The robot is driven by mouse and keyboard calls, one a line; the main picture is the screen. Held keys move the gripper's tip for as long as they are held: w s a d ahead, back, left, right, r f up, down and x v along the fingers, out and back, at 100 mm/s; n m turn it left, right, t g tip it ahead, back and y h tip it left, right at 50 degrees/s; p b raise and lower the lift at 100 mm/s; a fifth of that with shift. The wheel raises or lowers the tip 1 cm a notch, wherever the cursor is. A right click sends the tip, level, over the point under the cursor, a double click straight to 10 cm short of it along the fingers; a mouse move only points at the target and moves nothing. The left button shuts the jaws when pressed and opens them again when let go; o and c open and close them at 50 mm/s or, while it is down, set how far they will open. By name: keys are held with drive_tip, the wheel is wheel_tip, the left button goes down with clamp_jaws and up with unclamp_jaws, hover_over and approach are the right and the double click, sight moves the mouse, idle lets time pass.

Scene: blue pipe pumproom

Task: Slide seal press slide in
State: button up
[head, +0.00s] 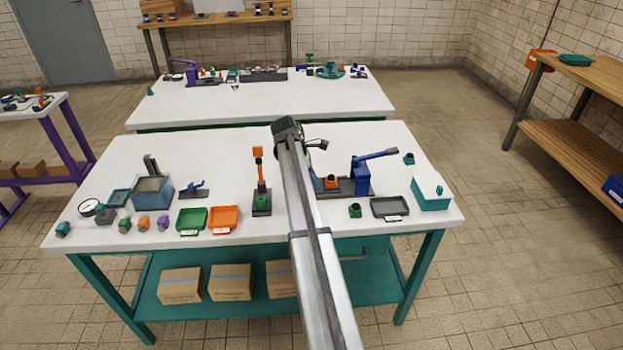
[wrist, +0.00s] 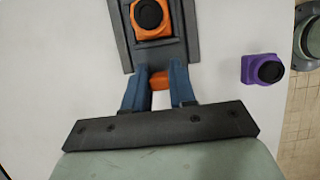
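The seal press (head: 362,175) is blue with a long lever and stands on a dark base at the right of the near table. Its dark slide (wrist: 121,40) carries an orange block with a round black top (wrist: 152,17), which also shows in the head view (head: 331,181), left of the press column and outside it. An orange handle (wrist: 159,80) sticks out of the slide's near end. In the head view my arm hides most of the gripper and handle.
A purple block (wrist: 262,69) stands right of the slide in the wrist view, near the table edge. A green block (head: 355,210), a grey tray (head: 390,207) and a teal box (head: 431,195) are around the press. An orange-handled device (head: 260,180) stands left of my arm.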

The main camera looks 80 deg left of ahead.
sight(324, 186)
clamp_jaws()
drive_tip(key=w, duration=1)
drive_tip(key=shift+o, duration=2.1)
unclamp_jaws()
drive_tip(key=shift+w, duration=0.15)
drive_tip(key=shift+o, duration=0.7)
drive_tip(key=shift+r, duration=0.15)
drive_tip(key=v, duration=1.3)
drive_tip(key=shift+s+r, duration=0.2)
drive_tip(key=shift+s, duration=0.35)
